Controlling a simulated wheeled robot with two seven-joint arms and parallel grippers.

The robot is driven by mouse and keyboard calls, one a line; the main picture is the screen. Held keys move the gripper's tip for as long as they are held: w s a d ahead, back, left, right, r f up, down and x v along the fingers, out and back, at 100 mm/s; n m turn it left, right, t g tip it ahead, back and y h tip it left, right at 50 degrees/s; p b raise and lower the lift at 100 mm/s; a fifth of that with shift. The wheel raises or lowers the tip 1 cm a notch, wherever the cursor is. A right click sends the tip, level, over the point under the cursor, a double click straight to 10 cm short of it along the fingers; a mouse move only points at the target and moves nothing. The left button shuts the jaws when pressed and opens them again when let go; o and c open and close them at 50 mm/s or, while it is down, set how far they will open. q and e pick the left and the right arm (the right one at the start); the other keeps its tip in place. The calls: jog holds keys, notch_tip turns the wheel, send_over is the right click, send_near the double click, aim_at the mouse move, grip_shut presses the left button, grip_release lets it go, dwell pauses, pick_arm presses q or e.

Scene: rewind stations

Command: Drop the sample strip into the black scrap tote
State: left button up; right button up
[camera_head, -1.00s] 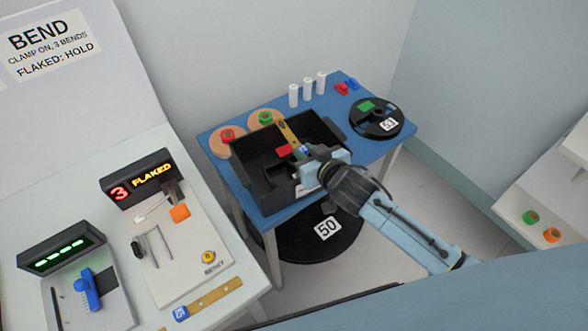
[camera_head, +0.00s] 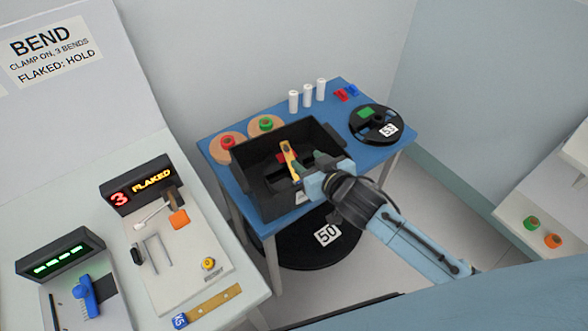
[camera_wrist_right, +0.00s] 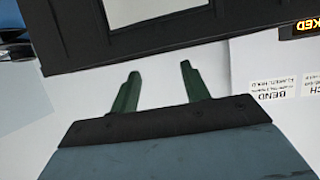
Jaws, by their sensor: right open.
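The black scrap tote (camera_head: 262,200) stands on the blue table. The sample strip (camera_head: 289,160), yellow-tan with a blue tag end, shows inside the tote's outline, beside my right fingers. Whether it rests on the floor or leans is hard to tell. My right gripper (camera_head: 309,168) is over the tote's right side, with its jaws open. In the right wrist view its two green fingers (camera_wrist_right: 157,90) are apart with nothing between them. A red item (camera_head: 284,156) lies in the tote, partly behind the strip. My left gripper is not in view.
Another tagged strip (camera_head: 208,306) lies on the left bench by the bend station (camera_head: 185,245), whose display reads 3 FLAKED. Red and green cored rolls (camera_head: 228,142), white cylinders (camera_head: 307,95) and a black reel (camera_head: 376,125) surround the tote. A large reel (camera_head: 300,250) is below the table.

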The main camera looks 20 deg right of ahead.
jog(key=v, duration=1.1)
jog(key=shift+s+p, duration=0.25)
jog(key=shift+p, duration=0.05)
jog(key=s+d+f+g+h+b, duration=0.1)
jog(key=s+d+f+g, duration=0.1)
jog(key=f, duration=0.8)
jog(key=s+d+f+g+h, duration=0.1)
jog(key=s+d+f, duration=0.15)
jog(key=f, duration=0.75)
jog(key=s+d+f+g+h+b, duration=0.1)
jog(key=s+d+f+g, duration=0.1)
jog(key=f, duration=0.8)
jog(key=s+f+g+b, duration=0.1)
jog(key=s+f+g, duration=0.2)
jog(key=s+f, duration=0.6)
jog(key=s+f+g, duration=0.4)
jog(key=s+f, duration=0.6)
jog(key=s, duration=0.8)
jog(key=shift+a+b, duration=0.35)
jog(key=shift+b, duration=0.05)
jog(key=shift+s, duration=0.15)
